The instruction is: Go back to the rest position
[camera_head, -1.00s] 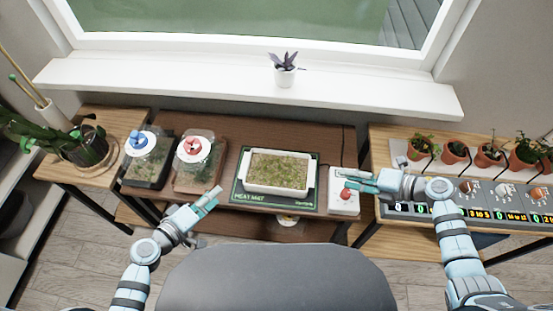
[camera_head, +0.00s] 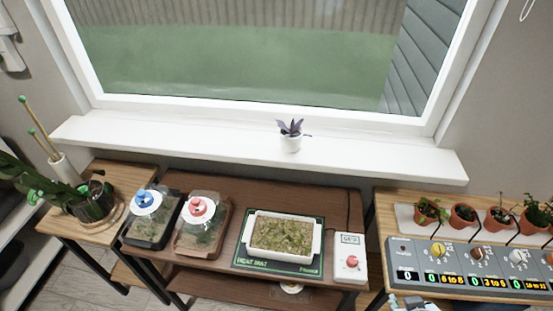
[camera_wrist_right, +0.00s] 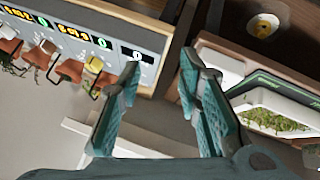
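My right gripper (camera_wrist_right: 160,78) shows in the right wrist view with its two teal fingers spread apart and nothing between them. In the head view only a pale piece of my right gripper (camera_head: 410,303) shows at the bottom edge, in front of the control panel's left end. My left gripper is out of the head view. The seedling tray (camera_head: 254,236) sits on the green heat mat (camera_head: 262,263) on the middle table. The heat-mat controller (camera_head: 348,262), a white box with a red knob, stands just right of the mat.
Two clear-lidded boxes, one with a blue knob (camera_head: 145,198) and one with a red knob (camera_head: 197,206), stand left of the mat. The panel (camera_head: 470,268) with knobs and displays lies right, before several potted plants. A small potted plant (camera_head: 290,143) stands on the sill.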

